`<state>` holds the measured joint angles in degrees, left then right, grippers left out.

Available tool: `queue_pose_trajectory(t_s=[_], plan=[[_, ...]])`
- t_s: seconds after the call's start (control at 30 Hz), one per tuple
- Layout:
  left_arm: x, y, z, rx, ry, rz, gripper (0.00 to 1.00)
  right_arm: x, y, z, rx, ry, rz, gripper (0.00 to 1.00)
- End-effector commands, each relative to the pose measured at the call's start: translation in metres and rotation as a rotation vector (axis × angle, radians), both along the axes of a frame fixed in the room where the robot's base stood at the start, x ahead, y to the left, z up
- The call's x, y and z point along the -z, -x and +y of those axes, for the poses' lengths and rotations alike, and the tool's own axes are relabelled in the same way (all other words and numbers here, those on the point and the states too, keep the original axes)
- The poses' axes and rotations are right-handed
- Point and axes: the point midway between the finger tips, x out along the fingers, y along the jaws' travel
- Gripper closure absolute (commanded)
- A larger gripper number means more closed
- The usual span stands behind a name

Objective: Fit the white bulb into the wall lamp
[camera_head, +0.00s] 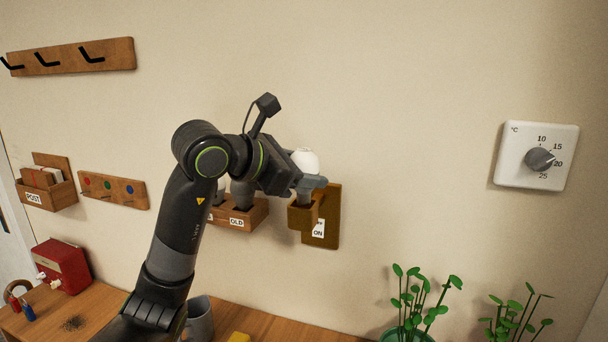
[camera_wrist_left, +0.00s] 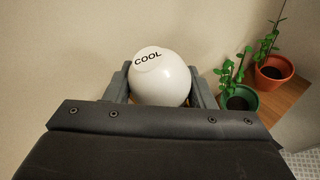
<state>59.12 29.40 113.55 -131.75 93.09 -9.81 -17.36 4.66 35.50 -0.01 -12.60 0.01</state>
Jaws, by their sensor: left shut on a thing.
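My left gripper (camera_head: 308,184) is shut on the white bulb (camera_head: 306,160) at the wall lamp. The wall lamp (camera_head: 331,214) is a brown wooden plate with a block sticking out and a label reading "ON". The bulb is upright just above the lamp's block. In the left wrist view the bulb (camera_wrist_left: 160,78) is round and marked "COOL", between the two fingers (camera_wrist_left: 160,88). My right gripper is not in view.
A wooden box labelled "OLD" (camera_head: 256,215) is on the wall just left of the lamp, partly behind my arm. A thermostat (camera_head: 536,156) is at right. Below stand a grey mug (camera_head: 200,318), a red box (camera_head: 62,266) and potted plants (camera_head: 408,335).

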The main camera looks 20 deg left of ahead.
Motion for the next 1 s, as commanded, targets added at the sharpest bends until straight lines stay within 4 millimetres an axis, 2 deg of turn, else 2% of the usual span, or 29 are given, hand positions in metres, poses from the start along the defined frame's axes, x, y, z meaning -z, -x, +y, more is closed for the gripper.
queue_pose_trajectory(t_s=[0.2,0.47,0.73,0.77,0.9,1.0], plan=[[0.018,0.000,0.000,-0.001,0.000,0.001,0.73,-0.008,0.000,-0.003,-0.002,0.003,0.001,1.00],[0.019,0.000,0.000,-0.001,0.000,-0.001,0.73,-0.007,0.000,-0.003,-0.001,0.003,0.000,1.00],[0.026,0.000,0.000,-0.001,0.000,-0.001,0.73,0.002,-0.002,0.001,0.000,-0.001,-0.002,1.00],[0.024,0.000,0.000,-0.001,0.000,-0.001,0.47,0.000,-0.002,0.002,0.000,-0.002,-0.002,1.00],[0.024,0.000,0.000,-0.001,-0.001,0.000,0.29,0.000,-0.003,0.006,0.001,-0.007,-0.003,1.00],[0.024,0.000,0.000,-0.001,0.000,-0.001,0.29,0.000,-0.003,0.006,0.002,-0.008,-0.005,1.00]])
